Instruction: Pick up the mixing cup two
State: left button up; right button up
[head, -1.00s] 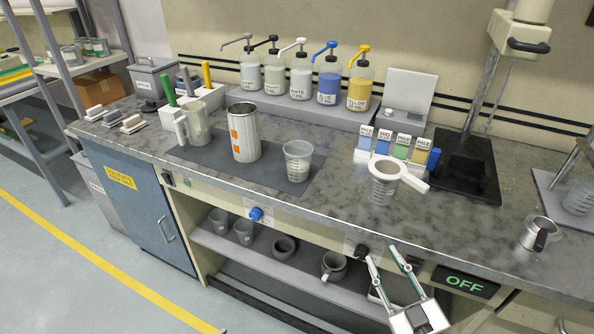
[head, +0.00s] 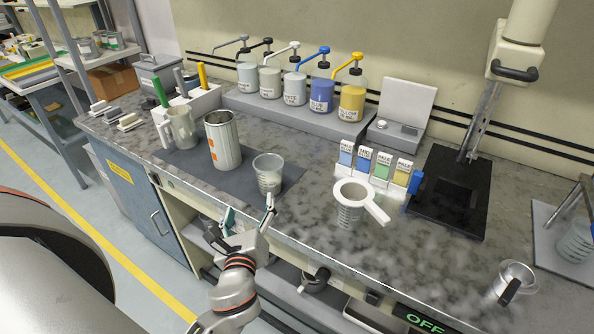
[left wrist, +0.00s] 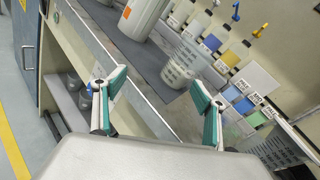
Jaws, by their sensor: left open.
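A clear graduated cup (head: 268,174) stands upright on the dark mat (head: 200,165), near the counter's front edge. It also shows in the left wrist view (left wrist: 182,68). A second clear graduated cup (head: 349,217) stands to its right under a white strainer (head: 351,194). I cannot tell from labels which is mixing cup two. My left gripper (head: 249,210) is open and empty at the counter's front edge, just in front of the cup on the mat and apart from it. Its two fingers (left wrist: 160,85) are spread in the left wrist view. My right gripper is not in view.
A metal can (head: 222,142) and a clear jug (head: 181,130) stand left of the cup. Pump bottles (head: 320,95) line the back. A metal cup (head: 512,280) is at the right. Shelf cups lie below the counter.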

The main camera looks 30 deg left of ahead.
aim_at(268, 187)
pick_arm(q)
jog(key=m, duration=0.1)
jog(key=m+t, duration=0.1)
jog(key=w+d+r+m, duration=0.1)
jog(key=m, duration=0.1)
jog(key=shift+w+d+r+m+t+h, duration=0.1)
jog(key=shift+w+d+m+t+h, duration=0.15)
jog(key=shift+d+m+t+h, duration=0.25)
jog(key=shift+w+d+m, duration=0.1)
jog(key=shift+w+m, duration=0.2)
jog(key=shift+m, duration=0.1)
jog(key=shift+w, duration=0.35)
jog(key=shift+x, duration=0.9)
jog(key=p+x, duration=0.1)
jog(key=x, duration=0.4)
jog(key=shift+w+d, duration=0.1)
jog(key=shift+w, duration=0.1)
jog(key=c, duration=1.3)
